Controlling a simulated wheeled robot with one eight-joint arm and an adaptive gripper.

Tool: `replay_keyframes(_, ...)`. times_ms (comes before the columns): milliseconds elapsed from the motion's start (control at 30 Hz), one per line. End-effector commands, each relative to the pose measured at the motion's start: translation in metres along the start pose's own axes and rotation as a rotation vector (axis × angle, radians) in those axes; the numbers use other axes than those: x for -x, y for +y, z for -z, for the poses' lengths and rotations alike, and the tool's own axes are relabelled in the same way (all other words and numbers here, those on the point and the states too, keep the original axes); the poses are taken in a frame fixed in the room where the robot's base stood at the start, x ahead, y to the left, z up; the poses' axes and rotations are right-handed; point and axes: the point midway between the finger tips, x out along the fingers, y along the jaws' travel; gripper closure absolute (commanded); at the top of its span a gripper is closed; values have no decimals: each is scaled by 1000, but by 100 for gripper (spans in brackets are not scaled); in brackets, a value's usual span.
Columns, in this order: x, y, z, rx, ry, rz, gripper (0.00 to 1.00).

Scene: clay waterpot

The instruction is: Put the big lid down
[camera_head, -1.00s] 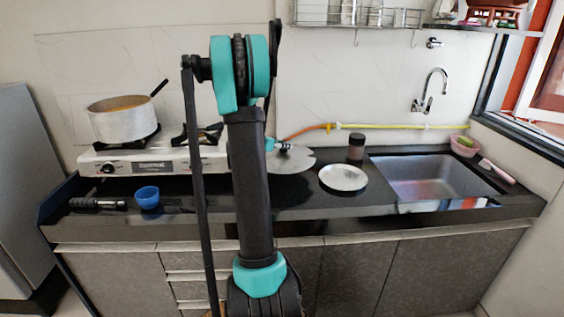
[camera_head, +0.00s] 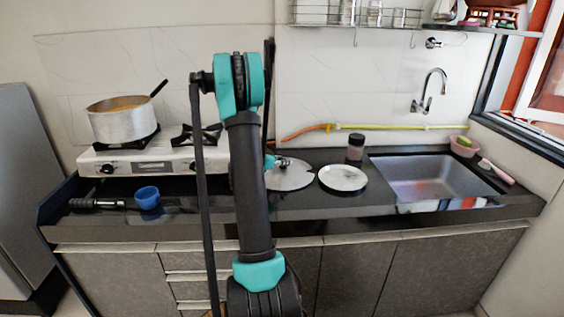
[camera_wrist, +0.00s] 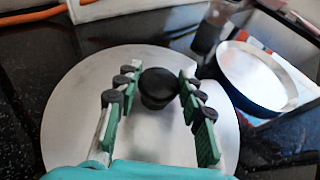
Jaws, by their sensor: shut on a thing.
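The big lid (camera_head: 292,178) is a wide, flat grey metal disc with a black knob. It is at the dark counter, between the stove and a round plate. In the wrist view the lid (camera_wrist: 75,110) fills the middle, and its knob (camera_wrist: 158,84) sits between the two green-padded fingers of my gripper (camera_wrist: 158,76). My gripper is shut on the knob. In the head view my arm hides the lid's left part and most of my gripper (camera_head: 270,161). The lid looks level and very low over the counter; I cannot tell whether it touches.
Right of the lid are a shiny round plate (camera_head: 343,178), a dark jar (camera_head: 355,148) and the sink (camera_head: 430,178). To the left are the stove (camera_head: 130,160) with a pot (camera_head: 122,122), a blue cup (camera_head: 147,197) and a black-handled item (camera_head: 97,204). An orange hose (camera_head: 303,132) runs behind.

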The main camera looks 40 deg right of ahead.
Motion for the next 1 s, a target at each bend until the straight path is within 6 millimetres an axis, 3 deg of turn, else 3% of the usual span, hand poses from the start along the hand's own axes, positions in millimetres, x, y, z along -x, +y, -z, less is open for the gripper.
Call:
replay_keyframes(33, -1, 0, 1, 0, 0, 0, 100)
replay_keyframes(67, -1, 0, 2, 0, 0, 0, 60)
replay_keyframes(233, -1, 0, 1, 0, 0, 0, 41)
replay_keyframes(633, 6, 0, -1, 1, 0, -1, 41)
replay_keyframes(1000, 76, 1, -1, 2, 0, -4, 41)
